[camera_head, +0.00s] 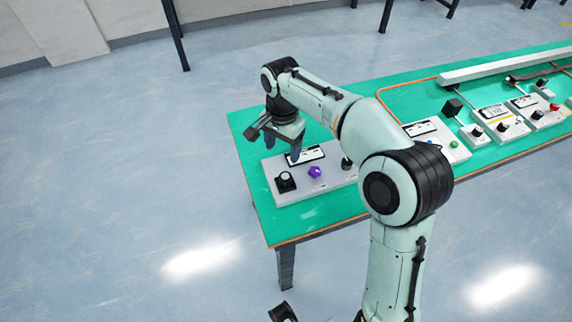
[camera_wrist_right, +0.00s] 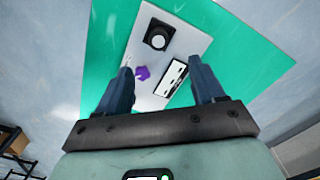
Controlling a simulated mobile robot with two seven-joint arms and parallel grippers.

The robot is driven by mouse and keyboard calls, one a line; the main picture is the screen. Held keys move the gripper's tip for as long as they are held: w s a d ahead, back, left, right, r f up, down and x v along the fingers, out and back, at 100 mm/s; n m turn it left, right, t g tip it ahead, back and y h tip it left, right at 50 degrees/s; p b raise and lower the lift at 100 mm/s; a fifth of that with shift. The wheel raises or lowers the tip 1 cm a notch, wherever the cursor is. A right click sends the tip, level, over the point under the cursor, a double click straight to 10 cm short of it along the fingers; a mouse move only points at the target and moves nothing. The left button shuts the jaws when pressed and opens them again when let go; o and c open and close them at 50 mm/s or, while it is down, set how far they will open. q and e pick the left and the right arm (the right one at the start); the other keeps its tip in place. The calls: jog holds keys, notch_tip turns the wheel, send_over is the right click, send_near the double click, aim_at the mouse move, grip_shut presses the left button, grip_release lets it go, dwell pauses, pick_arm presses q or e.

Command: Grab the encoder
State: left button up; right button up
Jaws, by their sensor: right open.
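A white control panel (camera_head: 330,183) lies at the near left end of the green table. It carries a black square-based part with a round knob (camera_head: 286,181), a purple knob (camera_head: 315,172) and a small display (camera_head: 305,156). I cannot tell for sure which part is the encoder. My right gripper (camera_head: 283,148) is over the panel's far left edge, open and empty. In the right wrist view, the purple knob (camera_wrist_right: 142,73) shows between the fingers, near the left one. The black knob (camera_wrist_right: 159,36) lies beyond the fingertips. My left gripper is not clearly visible.
My right arm hides the panel's right part. The floor left of the table is clear.

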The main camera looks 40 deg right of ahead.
jog(key=b, duration=0.2)
send_over(286, 176)
jog(key=f, duration=0.7)
jog(key=shift+w+a, duration=0.1)
jog(key=shift+a, duration=0.3)
jog(key=f, duration=0.4)
jog(key=f+b, duration=0.1)
jog(key=f, duration=0.1)
jog(key=shift+d+f, duration=0.2)
jog(key=shift+d, duration=0.15)
jog(key=shift+r, duration=0.1)
jog(key=c, duration=1.2)
